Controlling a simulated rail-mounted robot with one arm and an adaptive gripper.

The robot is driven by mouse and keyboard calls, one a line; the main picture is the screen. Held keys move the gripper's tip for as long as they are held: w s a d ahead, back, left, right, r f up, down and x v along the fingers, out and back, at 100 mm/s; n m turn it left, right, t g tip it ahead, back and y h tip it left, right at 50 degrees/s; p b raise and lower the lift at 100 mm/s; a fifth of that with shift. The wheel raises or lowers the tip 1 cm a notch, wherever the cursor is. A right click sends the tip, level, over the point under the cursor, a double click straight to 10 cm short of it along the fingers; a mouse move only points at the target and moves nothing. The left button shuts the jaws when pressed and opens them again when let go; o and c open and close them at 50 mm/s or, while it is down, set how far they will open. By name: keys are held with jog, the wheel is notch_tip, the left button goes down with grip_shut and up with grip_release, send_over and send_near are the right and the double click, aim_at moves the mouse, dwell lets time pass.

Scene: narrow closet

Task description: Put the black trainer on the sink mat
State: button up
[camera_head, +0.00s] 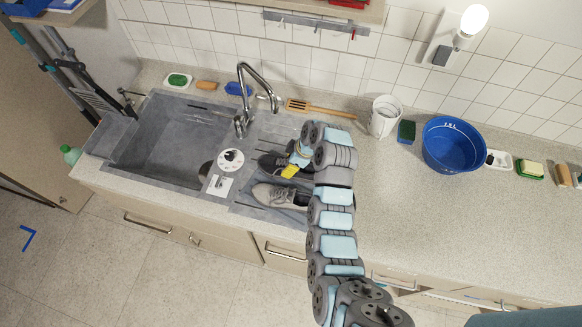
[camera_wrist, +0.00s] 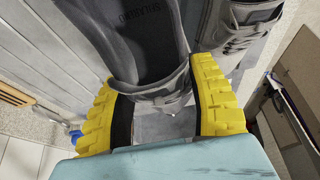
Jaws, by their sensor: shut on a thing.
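The black trainer (camera_head: 268,162) is on the ridged drainboard right of the sink basin, partly hidden by my arm. In the wrist view, its dark heel and collar (camera_wrist: 150,85) lie between the yellow fingers of my gripper (camera_wrist: 158,112), which is shut on it. My gripper also shows in the head view (camera_head: 291,171). I cannot tell whether the trainer touches the surface below. A grey trainer (camera_head: 277,194) lies in front of it, close by, and shows at the upper right of the wrist view (camera_wrist: 240,40). I cannot clearly tell a sink mat apart from the grey drainboard.
The sink basin (camera_head: 168,145) is left, with a tall tap (camera_head: 243,100) behind. A white dial (camera_head: 230,160) and a white card (camera_head: 218,186) lie between basin and trainers. A white pot (camera_head: 385,116) and blue tub (camera_head: 453,144) stand right. The right worktop's front is clear.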

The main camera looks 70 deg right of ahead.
jog(key=shift+d+f, duration=0.6)
jog(key=shift+f, duration=0.15)
jog(key=shift+f+p, duration=0.5)
jog(key=shift+f, duration=0.9)
jog(key=shift+f, duration=0.15)
jog(key=o, duration=1.2)
jog(key=shift+c, duration=0.2)
jog(key=shift+r, duration=0.2)
jog(key=shift+b+v, duration=0.35)
jog(key=shift+v, duration=0.7)
jog(key=v, duration=0.8)
jog(key=shift+s+r, duration=0.1)
jog(key=shift+r, duration=0.2)
jog(key=shift+s+r+p, duration=0.25)
jog(key=shift+r+p, duration=0.25)
jog(key=shift+r, duration=0.05)
